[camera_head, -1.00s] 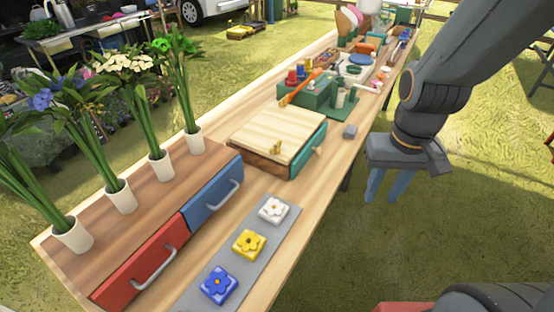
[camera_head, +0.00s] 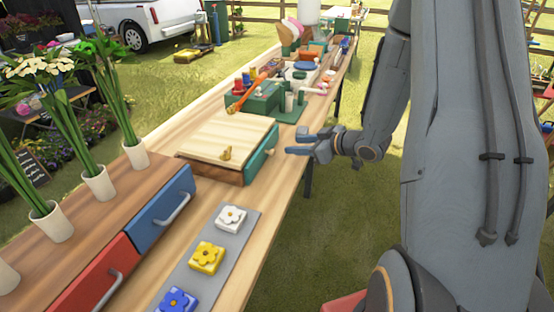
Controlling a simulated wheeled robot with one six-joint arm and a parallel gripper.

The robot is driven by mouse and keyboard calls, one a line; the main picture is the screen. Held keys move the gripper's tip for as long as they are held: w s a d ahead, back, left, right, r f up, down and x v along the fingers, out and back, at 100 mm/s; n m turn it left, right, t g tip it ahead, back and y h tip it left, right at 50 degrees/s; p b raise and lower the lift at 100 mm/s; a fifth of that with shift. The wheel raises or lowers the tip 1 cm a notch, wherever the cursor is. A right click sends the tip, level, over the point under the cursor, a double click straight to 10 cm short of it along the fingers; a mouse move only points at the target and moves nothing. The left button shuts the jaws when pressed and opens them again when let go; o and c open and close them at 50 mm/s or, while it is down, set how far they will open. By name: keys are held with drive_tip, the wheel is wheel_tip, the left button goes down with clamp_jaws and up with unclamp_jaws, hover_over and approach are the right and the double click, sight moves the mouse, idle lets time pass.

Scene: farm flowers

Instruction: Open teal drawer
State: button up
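The teal drawer (camera_head: 260,156) is in the right side of a low wooden box (camera_head: 222,142) on the long table. Its front looks flush with the box, with a small pale handle on it. My gripper (camera_head: 292,144) is just right of the drawer front, level with it in the picture, with its blue-grey fingers pointing left at the handle. The two fingers are apart with a gap between them, and nothing shows between them. A small gap shows between fingertips and handle; I cannot tell the depth.
In front are a red drawer (camera_head: 92,278), a blue drawer (camera_head: 160,210) and a grey mat (camera_head: 238,243) with flower tiles. A green toolbox (camera_head: 262,97) stands behind. Grass right of the table is open.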

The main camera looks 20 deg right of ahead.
sight(278, 164)
drive_tip(key=s+y, duration=0.1)
drive_tip(key=y, duration=0.1)
drive_tip(key=s+n+y+b, duration=0.1)
drive_tip(key=s+y, duration=0.1)
drive_tip(key=s+f+n+y, duration=0.1)
drive_tip(key=s+y, duration=0.1)
drive_tip(key=y, duration=0.1)
drive_tip(key=shift+s+a+f+b, duration=0.1)
drive_tip(key=shift+s+a+b, duration=0.1)
drive_tip(key=shift+a+b, duration=0.15)
drive_tip(key=shift+s+a+y, duration=0.1)
drive_tip(key=shift+s+y, duration=0.2)
drive_tip(key=shift+s, duration=0.05)
drive_tip(key=shift+a+r+n, duration=0.15)
drive_tip(key=shift+r+n, duration=0.05)
drive_tip(key=shift+n, duration=0.1)
drive_tip(key=p+x, duration=0.1)
drive_tip(key=x, duration=0.6)
drive_tip(key=shift+a+r, duration=0.1)
drive_tip(key=shift+a, duration=0.1)
drive_tip(key=shift+c, duration=0.5)
clamp_jaws()
